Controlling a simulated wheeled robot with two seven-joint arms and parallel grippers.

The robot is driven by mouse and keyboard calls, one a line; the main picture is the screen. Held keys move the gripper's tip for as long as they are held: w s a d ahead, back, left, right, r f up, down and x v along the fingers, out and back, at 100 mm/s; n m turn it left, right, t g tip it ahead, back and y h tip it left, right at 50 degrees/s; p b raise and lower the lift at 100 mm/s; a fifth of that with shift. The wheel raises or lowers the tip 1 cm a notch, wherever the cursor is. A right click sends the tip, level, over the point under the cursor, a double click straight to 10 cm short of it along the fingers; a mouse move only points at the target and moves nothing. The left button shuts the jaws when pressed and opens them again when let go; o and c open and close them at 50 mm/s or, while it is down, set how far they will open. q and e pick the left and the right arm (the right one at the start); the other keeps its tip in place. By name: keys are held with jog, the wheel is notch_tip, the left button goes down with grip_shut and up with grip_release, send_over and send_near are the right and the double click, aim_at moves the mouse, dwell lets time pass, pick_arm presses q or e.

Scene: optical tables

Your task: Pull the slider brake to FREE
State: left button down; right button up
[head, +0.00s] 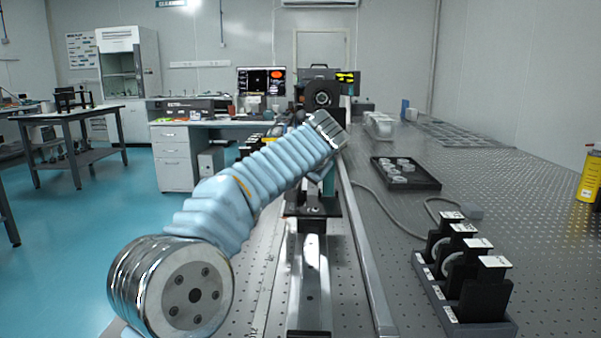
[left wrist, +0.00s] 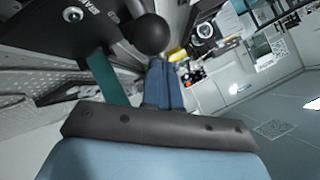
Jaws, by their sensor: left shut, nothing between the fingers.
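In the left wrist view a black ball knob (left wrist: 150,34) stands just beyond my left fingertips. Whether they touch it I cannot tell. My left gripper (left wrist: 158,66) has its blue fingers close together, with nothing seen between them. Beside the knob is a dark plate (left wrist: 50,38) with white lettering, cut off and not fully readable. In the head view my left arm reaches forward over the rail (head: 311,275) and hides the knob and most of the wrist area. A black carriage plate (head: 312,207) shows on the rail below the arm. My right gripper is not in view.
On the perforated table right of the rail are a black tray with round parts (head: 405,182), a rack of black holders (head: 465,275) and a cable (head: 385,205). A yellow bottle (head: 589,175) stands at the far right. A dark round-fronted device (head: 322,94) stands at the rail's far end.

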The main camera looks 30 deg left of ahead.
pick_arm(q)
jog(key=shift+a, duration=0.1)
dwell(0.4)
jog(key=shift+r+p, duration=0.75)
jog(key=shift+r, duration=0.1)
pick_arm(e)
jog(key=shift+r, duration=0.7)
